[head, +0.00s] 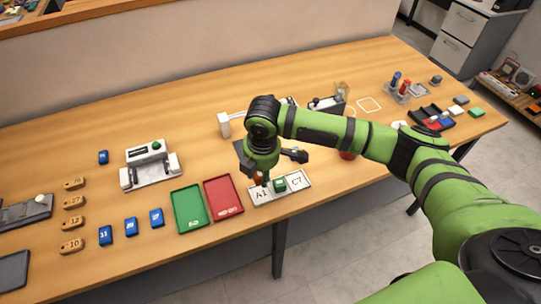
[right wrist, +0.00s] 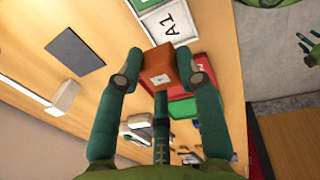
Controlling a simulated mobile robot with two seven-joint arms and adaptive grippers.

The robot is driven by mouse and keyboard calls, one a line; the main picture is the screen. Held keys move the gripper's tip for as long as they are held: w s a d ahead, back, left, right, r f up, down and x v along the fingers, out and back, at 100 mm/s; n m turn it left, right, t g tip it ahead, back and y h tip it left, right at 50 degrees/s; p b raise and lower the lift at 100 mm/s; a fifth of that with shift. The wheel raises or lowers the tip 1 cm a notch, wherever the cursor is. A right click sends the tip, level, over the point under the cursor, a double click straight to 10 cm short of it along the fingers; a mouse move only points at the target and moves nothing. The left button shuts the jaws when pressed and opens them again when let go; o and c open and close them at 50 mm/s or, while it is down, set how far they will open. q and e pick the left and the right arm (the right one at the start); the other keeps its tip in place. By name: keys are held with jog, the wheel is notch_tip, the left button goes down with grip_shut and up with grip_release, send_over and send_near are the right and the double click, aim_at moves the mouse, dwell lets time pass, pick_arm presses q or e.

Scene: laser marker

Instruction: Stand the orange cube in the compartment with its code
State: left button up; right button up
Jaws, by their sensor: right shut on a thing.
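My right gripper (head: 271,168) is shut on the orange cube (right wrist: 162,67), which sits between its fingertips (right wrist: 160,74). In the head view the cube (head: 258,180) shows partly below the gripper, just above the A1 end of the white tray (head: 296,192). A white label on the cube faces the right wrist camera; its code is too small to read. The tray has labels A1 and C7, with a green cube (head: 280,184) between them. In the right wrist view the A1 label (right wrist: 172,24) lies beyond the cube. Finger-like green parts (right wrist: 308,44) at the right edge seem to be my left gripper.
A red tray (head: 224,197) and a green tray (head: 189,208) lie left of the white tray. Several blue blocks (head: 131,226) and wooden tags (head: 73,202) lie further left. A white device (head: 150,165) stands behind. The table's front edge runs close to the white tray.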

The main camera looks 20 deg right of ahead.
jog(key=shift+s+a+f, duration=0.15)
jog(key=shift+s, duration=0.05)
jog(key=shift+f, duration=0.15)
jog(key=shift+d+f+b, duration=0.2)
jog(key=shift+f+b, duration=0.25)
jog(key=shift+b, duration=0.1)
jog(key=shift+w+f+b, duration=0.1)
jog(key=shift+f+b, duration=0.2)
notch_tip(320, 180, down, 2)
jog(key=b, duration=0.3)
jog(key=shift+f, duration=0.25)
pick_arm(q)
jog(key=shift+w+d+f, duration=0.1)
jog(key=shift+d+f, duration=0.25)
jog(key=shift+f, duration=0.35)
jog(key=shift+w+d+f, duration=0.1)
jog(key=shift+d+f, duration=0.2)
jog(key=shift+f, duration=0.45)
jog(key=shift+d+f, duration=0.35)
jog(key=shift+f, duration=0.35)
pick_arm(e)
jog(key=shift+f, duration=0.5)
pick_arm(q)
jog(key=shift+d+r+p, duration=0.1)
jog(key=shift+r+p, duration=0.35)
jog(key=shift+r, duration=0.1)
